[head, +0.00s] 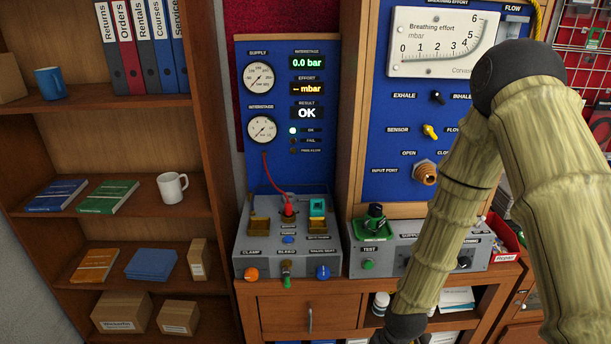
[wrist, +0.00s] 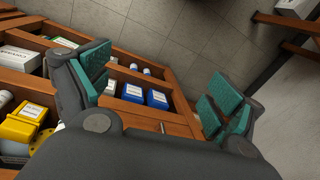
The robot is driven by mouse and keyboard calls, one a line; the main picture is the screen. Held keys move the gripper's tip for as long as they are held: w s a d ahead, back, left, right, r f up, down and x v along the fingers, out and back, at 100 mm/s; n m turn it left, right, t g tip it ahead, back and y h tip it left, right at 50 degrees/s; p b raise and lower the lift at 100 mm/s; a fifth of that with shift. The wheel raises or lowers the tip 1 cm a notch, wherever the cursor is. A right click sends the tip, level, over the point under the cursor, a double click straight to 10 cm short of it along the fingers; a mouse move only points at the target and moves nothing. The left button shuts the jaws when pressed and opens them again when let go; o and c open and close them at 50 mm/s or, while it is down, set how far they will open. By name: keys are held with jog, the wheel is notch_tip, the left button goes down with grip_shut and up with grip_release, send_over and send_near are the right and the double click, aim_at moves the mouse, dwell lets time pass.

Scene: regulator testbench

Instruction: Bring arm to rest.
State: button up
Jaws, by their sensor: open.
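My gripper (wrist: 158,98) shows in the wrist view with its two teal-padded fingers spread wide apart and nothing between them. Behind the fingers are an open wooden compartment of boxes and the tiled floor. In the head view, my arm comes in from the right, bends at a dark joint near the top and runs down in front of the bench to a dark joint at the bottom edge. My gripper is out of sight in the head view.
The grey test fixture (head: 288,262) and blue gauge panel (head: 278,160) stand beside the arm. A second blue panel (head: 390,110) is partly behind it. A bookshelf (head: 120,212) stands left. In the wrist view, blue boxes (wrist: 157,98) sit below; tiled floor (wrist: 175,35) is clear.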

jog(key=s+d+f+m+h+b, duration=0.1)
jog(key=s+d+f, duration=0.1)
jog(key=s+f, duration=0.4)
jog(key=s+d+f+m, duration=0.2)
jog(key=s+f, duration=0.5)
jog(key=s, duration=0.6)
jog(key=shift+s+d+h+b, duration=0.35)
jog(key=shift+d+h+b, duration=0.05)
jog(key=shift+d, duration=0.3)
